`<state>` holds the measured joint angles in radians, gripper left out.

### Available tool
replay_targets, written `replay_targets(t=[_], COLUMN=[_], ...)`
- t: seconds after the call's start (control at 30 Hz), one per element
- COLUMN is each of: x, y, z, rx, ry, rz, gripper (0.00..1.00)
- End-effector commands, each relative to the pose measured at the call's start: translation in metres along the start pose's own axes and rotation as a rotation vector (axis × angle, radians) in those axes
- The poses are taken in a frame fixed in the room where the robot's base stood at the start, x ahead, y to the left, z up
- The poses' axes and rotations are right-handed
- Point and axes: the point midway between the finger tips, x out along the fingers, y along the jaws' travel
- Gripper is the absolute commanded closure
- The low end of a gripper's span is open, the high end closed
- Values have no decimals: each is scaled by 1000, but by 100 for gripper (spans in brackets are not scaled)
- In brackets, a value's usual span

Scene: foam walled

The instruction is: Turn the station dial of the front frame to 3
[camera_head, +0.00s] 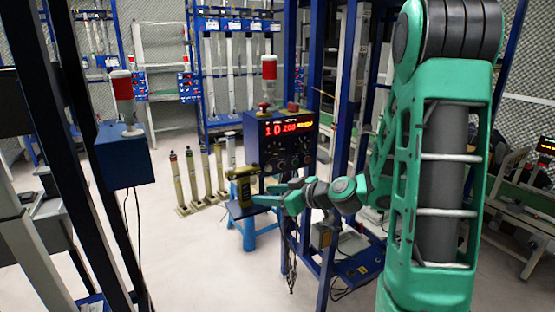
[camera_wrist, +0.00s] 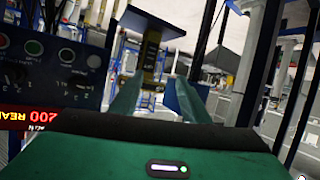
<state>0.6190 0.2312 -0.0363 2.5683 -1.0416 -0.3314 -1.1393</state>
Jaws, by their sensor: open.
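The front frame's dark control box (camera_head: 281,140) carries a red lit display (camera_head: 289,127) and several knobs and buttons below it. The station dial's setting is too small to read, and I cannot tell which knob it is. In the wrist view the panel (camera_wrist: 45,75) fills the left side, with round buttons and dark knobs, and the display (camera_wrist: 35,118) appears inverted. My gripper (camera_head: 262,194) is just below and in front of the panel. In the wrist view its two green fingers (camera_wrist: 158,98) are apart, with nothing held, to the right of the panel.
Blue frame uprights (camera_head: 345,130) stand close to my arm. Several brass-coloured posts (camera_head: 193,180) stand left. Open floor lies at left.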

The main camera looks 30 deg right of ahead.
Motion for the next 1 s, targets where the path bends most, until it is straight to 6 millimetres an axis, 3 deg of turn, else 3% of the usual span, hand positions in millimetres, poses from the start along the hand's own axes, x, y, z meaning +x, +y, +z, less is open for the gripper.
replay_targets(t=[0.2,0.4,0.57,1.0], x=[-2,-18,-19,4], y=[75,120,129,138], z=[-25,-25,-25,-35], rx=[37,75,80,75], ry=[242,315,325,326], rz=[240,399,427,422], gripper=[58,58,58,58])
